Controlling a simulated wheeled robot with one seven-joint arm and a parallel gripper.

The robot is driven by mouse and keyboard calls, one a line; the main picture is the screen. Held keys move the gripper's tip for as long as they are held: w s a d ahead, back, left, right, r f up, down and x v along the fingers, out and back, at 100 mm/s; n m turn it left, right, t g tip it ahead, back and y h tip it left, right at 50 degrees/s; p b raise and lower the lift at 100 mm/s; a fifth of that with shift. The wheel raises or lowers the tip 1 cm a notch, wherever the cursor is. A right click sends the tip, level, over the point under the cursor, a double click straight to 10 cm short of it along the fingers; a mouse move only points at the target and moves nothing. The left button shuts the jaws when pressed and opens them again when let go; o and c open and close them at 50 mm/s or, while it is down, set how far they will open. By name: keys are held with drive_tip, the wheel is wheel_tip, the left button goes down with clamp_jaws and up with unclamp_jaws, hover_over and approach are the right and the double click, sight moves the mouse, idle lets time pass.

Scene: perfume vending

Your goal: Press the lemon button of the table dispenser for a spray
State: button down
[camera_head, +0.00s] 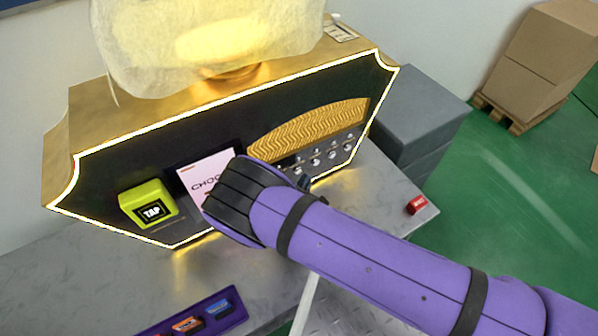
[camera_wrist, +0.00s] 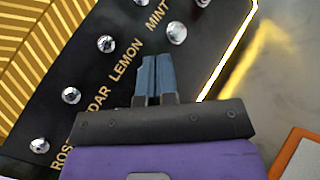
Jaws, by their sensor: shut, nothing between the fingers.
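The table dispenser (camera_head: 215,125) is a black-fronted, gold-topped box with a glowing edge. In the wrist view, its panel has silver knobs in two rows with gold labels between them. The LEMON label (camera_wrist: 126,62) is readable, with one silver knob (camera_wrist: 105,43) on its upper-left side. The place on its lower-right side is hidden behind my fingers. My gripper (camera_wrist: 157,60) is shut and empty, its blue-grey fingertips in front of the panel beside LEMON. I cannot tell whether they touch it.
The MINT knob (camera_wrist: 177,32) is close to the right of my fingers. A yellow-green TAP reader (camera_head: 148,206) and a white card (camera_head: 205,175) are on the dispenser's left front. A small red block (camera_head: 416,204) lies on the metal table at the right. A purple tray (camera_head: 235,310) lies in front.

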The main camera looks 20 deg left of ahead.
drive_tip(key=shift+w+a, duration=0.1)
drive_tip(key=shift+a, duration=0.05)
drive_tip(key=shift+w+a, duration=0.15)
drive_tip(key=shift+a, duration=0.05)
drive_tip(key=shift+w+a, duration=0.3)
idle(0.9)
drive_tip(key=shift+s+d, duration=0.1)
idle(0.3)
drive_tip(key=shift+s+d, duration=0.5)
drive_tip(key=shift+d, duration=0.05)
drive_tip(key=s+d, duration=0.3)
drive_tip(key=shift+s+d, duration=0.1)
drive_tip(key=shift+d, duration=0.3)
idle(0.3)
idle(0.7)
